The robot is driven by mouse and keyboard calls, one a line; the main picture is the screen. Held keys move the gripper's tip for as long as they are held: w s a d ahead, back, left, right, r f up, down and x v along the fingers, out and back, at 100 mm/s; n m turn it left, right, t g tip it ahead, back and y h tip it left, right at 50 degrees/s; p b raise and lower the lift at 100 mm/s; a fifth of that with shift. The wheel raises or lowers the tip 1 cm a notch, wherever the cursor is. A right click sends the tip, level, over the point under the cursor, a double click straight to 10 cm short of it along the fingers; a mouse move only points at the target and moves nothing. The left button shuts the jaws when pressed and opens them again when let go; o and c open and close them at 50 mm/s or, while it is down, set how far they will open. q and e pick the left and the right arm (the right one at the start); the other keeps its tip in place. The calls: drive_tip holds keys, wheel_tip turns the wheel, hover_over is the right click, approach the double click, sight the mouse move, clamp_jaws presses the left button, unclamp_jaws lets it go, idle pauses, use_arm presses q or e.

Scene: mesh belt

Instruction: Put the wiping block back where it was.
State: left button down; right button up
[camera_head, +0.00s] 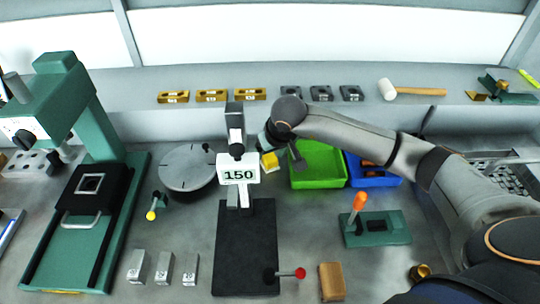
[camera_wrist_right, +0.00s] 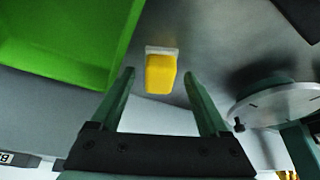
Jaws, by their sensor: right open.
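The wiping block, a yellow block with a white base (camera_head: 269,161), is right of the round grey plate and left of the green bin. It also shows in the right wrist view (camera_wrist_right: 160,75), standing on the grey bench. My right gripper (camera_head: 281,157) is open above the bench next to it. In the right wrist view the two fingertips (camera_wrist_right: 159,74) lie on either side of the block in the picture, with a gap on each side. Whether the block is between the fingers or beyond them I cannot tell. My left gripper is not in view.
The green bin (camera_head: 318,178) and blue bin (camera_head: 375,178) lie right of the gripper. A green fixture with an orange handle (camera_head: 377,228) and a brown block (camera_head: 332,282) are nearer.

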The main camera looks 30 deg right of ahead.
drive_tip(key=b+v, duration=0.1)
drive_tip(key=v, duration=1)
drive_tip(key=shift+r, duration=0.15)
drive_tip(key=shift+s, duration=0.15)
